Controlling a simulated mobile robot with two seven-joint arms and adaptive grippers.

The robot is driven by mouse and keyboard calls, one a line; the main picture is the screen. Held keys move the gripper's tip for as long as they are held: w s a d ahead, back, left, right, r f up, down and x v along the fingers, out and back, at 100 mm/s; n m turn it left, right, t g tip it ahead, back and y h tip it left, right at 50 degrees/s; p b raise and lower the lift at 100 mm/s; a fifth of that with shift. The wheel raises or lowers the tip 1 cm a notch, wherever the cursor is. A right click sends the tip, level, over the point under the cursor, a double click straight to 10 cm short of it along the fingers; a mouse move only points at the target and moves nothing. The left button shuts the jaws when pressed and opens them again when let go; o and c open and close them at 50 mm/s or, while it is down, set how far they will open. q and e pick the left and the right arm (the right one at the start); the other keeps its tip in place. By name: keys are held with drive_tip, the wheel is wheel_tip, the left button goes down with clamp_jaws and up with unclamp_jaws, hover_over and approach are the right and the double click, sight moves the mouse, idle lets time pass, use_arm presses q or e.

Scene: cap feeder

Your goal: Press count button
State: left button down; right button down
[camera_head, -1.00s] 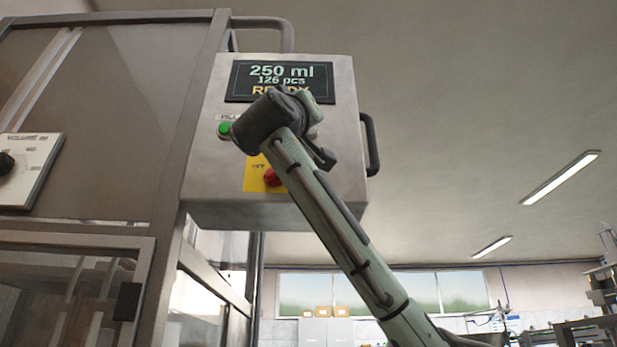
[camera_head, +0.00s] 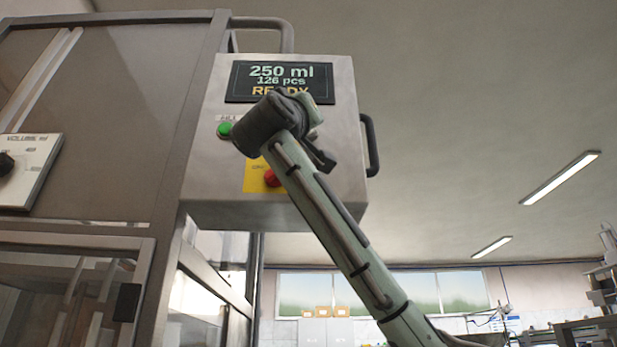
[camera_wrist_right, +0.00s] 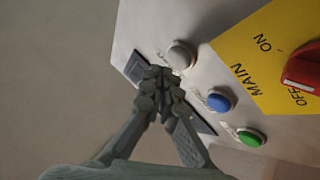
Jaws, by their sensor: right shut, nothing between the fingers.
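The grey control box (camera_head: 225,190) hangs on the machine in the head view. Its screen (camera_head: 280,75) reads 250 ml, 126 pcs and READY. A green button (camera_head: 225,129) shows left of my right arm. In the right wrist view there are a white button (camera_wrist_right: 181,55), a blue button (camera_wrist_right: 219,100) and the green button (camera_wrist_right: 251,137). Their small labels are too blurred to read. My right gripper (camera_wrist_right: 160,82) is shut and empty, its tips in front of the panel just beside the white button. I cannot tell whether they touch the panel. My left gripper is out of view.
The red main switch (camera_wrist_right: 303,68) on its yellow plate (camera_wrist_right: 245,45) sits near the buttons. A bent handle (camera_head: 371,145) sticks out at the box's right side. A volume dial plate (camera_head: 30,170) is on the machine at the left. The space right of the box is free.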

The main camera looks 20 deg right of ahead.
drive_tip(key=shift+w, duration=0.15)
idle(0.4)
drive_tip(key=shift+w+d, duration=0.15)
drive_tip(key=shift+w, duration=0.15)
drive_tip(key=shift+w+d, duration=0.1)
drive_tip(key=shift+w, duration=0.35)
idle(0.7)
idle(0.3)
drive_tip(key=shift+s+a, duration=0.25)
drive_tip(key=shift+s, duration=0.65)
drive_tip(key=shift+s+a+b, duration=0.2)
drive_tip(key=shift+s+b, duration=0.15)
drive_tip(key=shift+s, duration=0.45)
drive_tip(key=shift+s+a+b, duration=0.25)
drive_tip(key=shift+s+b, duration=0.15)
drive_tip(key=shift+s, duration=0.4)
drive_tip(key=shift+s+a+b, duration=0.2)
drive_tip(key=shift+s+b, duration=0.15)
drive_tip(key=shift+s, duration=0.45)
